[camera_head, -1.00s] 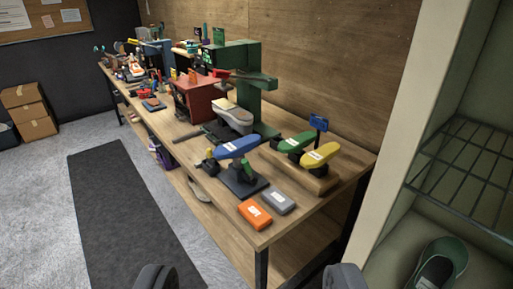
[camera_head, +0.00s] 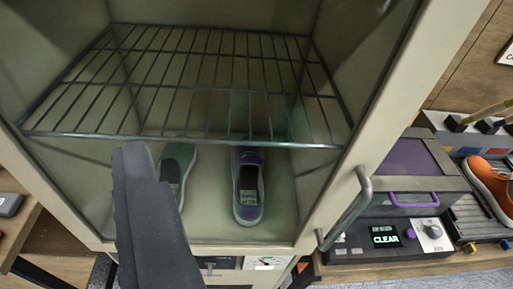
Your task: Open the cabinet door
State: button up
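The cabinet (camera_head: 372,118) fills the middle of the view, with a pale frame around its front. A grey bar handle (camera_head: 345,210) stands upright, slightly tilted, on the right side of the frame. The inside is visible, but I cannot tell whether a clear pane covers the front. A green shoe (camera_head: 176,166) and a purple shoe (camera_head: 248,185) sit on the cabinet floor below a wire rack (camera_head: 200,85). One dark finger of my gripper (camera_head: 150,215) shows in front of the cabinet's lower left, left of the handle and apart from it. The other finger is not visible.
Right of the cabinet, a bench holds a machine with a purple panel (camera_head: 408,160), a lit "CLEAR" display (camera_head: 385,236) and an orange shoe (camera_head: 490,185). A control panel (camera_head: 264,263) is below the cabinet opening. A wooden table edge is at lower left.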

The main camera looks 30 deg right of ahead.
aim_at(433, 32)
jog(key=u, duration=0.55)
jog(key=k, duration=1.8)
jog(key=z, duration=0.75)
jog(key=i, duration=1.05)
